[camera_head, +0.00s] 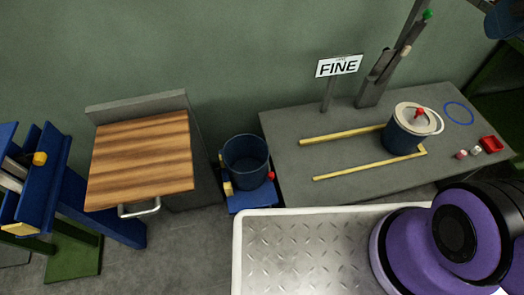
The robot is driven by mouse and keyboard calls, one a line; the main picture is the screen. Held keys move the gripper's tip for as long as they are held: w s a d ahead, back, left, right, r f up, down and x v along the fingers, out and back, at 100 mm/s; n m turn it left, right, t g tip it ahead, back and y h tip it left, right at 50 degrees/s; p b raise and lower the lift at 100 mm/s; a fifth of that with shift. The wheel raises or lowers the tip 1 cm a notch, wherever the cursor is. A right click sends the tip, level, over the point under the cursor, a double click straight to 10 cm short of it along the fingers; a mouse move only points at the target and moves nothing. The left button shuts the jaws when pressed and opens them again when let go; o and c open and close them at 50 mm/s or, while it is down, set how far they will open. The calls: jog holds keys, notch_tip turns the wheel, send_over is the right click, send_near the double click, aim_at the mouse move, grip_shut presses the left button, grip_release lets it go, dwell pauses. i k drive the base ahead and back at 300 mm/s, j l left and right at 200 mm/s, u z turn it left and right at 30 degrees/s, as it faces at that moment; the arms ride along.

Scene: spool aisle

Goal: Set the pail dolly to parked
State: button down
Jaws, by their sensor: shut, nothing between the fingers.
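What looks like the pail dolly (252,199) is a low blue base on the floor, in the gap between the wood-topped stand and the grey table. A dark blue open pail (245,152) stands on it, upright. A small red knob (271,176) shows at the dolly's right side and a yellowish block (227,187) at its left. The dolly's lower front is partly hidden by the white-rimmed deck. My gripper is not in view; only purple and black links of my arm show at the lower right.
A wooden top (140,165) with a metal handle (139,209) is left of the dolly. A metal deck (300,255) fills the foreground.

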aim_at(265, 195)
jog(key=k+l+u, duration=0.1)
jog(key=u, duration=0.8)
jog(key=l+u, duration=0.45)
jog(key=l, duration=0.3)
jog(key=k, duration=0.05)
